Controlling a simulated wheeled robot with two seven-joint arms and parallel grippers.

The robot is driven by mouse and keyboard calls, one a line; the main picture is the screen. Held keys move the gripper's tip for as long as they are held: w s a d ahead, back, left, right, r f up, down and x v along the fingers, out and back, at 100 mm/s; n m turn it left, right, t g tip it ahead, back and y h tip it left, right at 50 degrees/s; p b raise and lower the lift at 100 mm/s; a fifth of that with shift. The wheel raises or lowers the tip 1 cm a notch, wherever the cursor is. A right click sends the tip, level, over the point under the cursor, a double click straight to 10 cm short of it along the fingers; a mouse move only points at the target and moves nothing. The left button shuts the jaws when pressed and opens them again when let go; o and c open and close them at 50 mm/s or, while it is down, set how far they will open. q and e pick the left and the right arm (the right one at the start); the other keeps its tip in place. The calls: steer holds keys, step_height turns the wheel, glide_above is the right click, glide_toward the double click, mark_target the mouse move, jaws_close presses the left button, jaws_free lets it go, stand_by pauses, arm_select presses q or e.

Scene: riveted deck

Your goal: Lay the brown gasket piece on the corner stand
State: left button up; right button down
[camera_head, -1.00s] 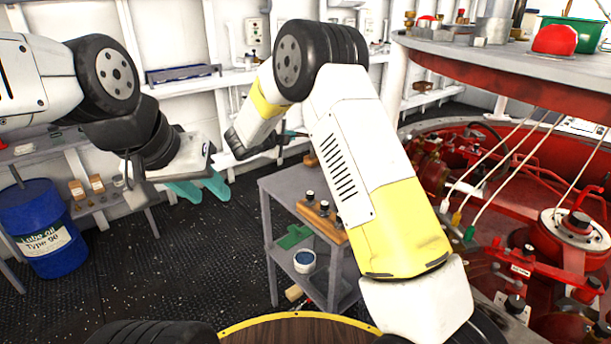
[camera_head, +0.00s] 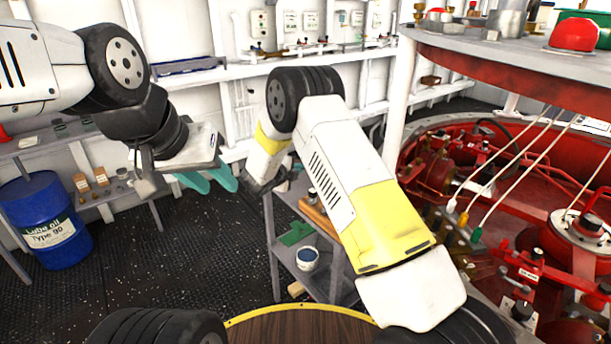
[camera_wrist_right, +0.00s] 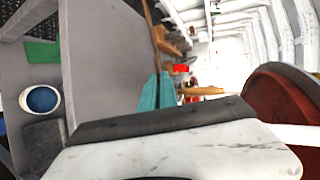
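A small grey stand (camera_head: 272,232) with a lower shelf stands at the centre in the head view. Its grey surface (camera_wrist_right: 110,60) also shows sideways in the right wrist view. My right gripper's teal fingers (camera_wrist_right: 160,92) are close together beside the stand. In the head view my own right arm hides most of this gripper. A flat tan piece (camera_wrist_right: 202,91) shows beside the fingers; I cannot tell if it touches them or is the gasket. I cannot pick out the brown gasket piece for sure. My left gripper (camera_head: 208,180) is open and empty, left of the stand.
The stand's lower shelf holds a white tub (camera_head: 307,259) with blue contents and a green piece (camera_head: 296,233). A brown wooden piece (camera_head: 318,216) lies on top. A blue drum (camera_head: 45,222) stands left. Red machinery (camera_head: 520,180) fills the right. Dark floor is clear between.

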steer(key=shift+f, duration=2.05)
steer(key=c, duration=1.8)
jaws_free()
steer(key=v, duration=0.8)
